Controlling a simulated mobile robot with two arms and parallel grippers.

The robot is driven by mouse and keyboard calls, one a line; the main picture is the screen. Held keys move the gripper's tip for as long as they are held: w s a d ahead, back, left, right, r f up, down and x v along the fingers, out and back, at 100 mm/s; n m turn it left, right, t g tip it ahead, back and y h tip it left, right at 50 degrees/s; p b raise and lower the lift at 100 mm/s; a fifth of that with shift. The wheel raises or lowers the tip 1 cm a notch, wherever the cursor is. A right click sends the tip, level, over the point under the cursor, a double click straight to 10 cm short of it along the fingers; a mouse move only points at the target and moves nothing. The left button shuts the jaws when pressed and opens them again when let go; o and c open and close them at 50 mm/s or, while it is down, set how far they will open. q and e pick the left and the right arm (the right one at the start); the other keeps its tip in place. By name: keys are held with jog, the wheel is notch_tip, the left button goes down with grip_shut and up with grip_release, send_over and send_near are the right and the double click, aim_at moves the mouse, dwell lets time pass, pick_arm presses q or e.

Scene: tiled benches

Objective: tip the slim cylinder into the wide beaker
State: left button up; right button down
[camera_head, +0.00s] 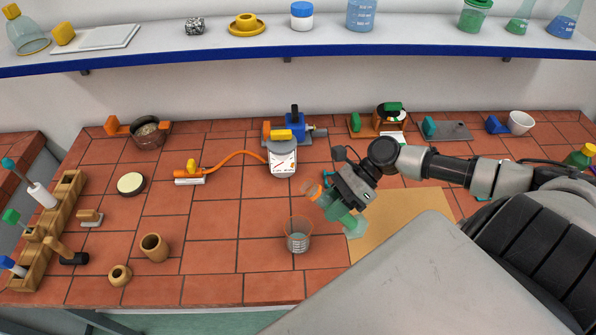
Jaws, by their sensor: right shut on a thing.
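The slim cylinder (336,211) is a see-through green tube with an orange band near its mouth and a wide pale-green base. My right gripper (345,193) is shut on it. The cylinder is tilted, its mouth toward the upper left and its base toward the lower right. The wide beaker (298,236) is clear with markings on its side and stands upright on the tiles, just below and left of the cylinder. The mouth appears beyond the beaker's far rim, not clearly over it. I cannot tell what either holds. My left gripper is not in view.
A tan mat (408,220) lies to the right, under my right arm. A white-faced device (282,160) stands behind the beaker. A wooden pot (154,247) and a smaller one (120,275) stand at the left.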

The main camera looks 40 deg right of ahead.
jog(key=shift+s+d+f+m+g+h, duration=0.2)
jog(key=shift+f+g+h, duration=0.15)
jog(key=shift+h, duration=0.15)
jog(key=shift+s+d+f+m+g+h, duration=0.2)
jog(key=shift+f+g+h, duration=0.15)
jog(key=shift+h, duration=0.15)
dwell(3.8)
jog(key=shift+s+d+f+g+h, duration=0.1)
jog(key=shift+f+g+h, duration=0.3)
jog(key=shift+h, duration=0.1)
dwell(2.7)
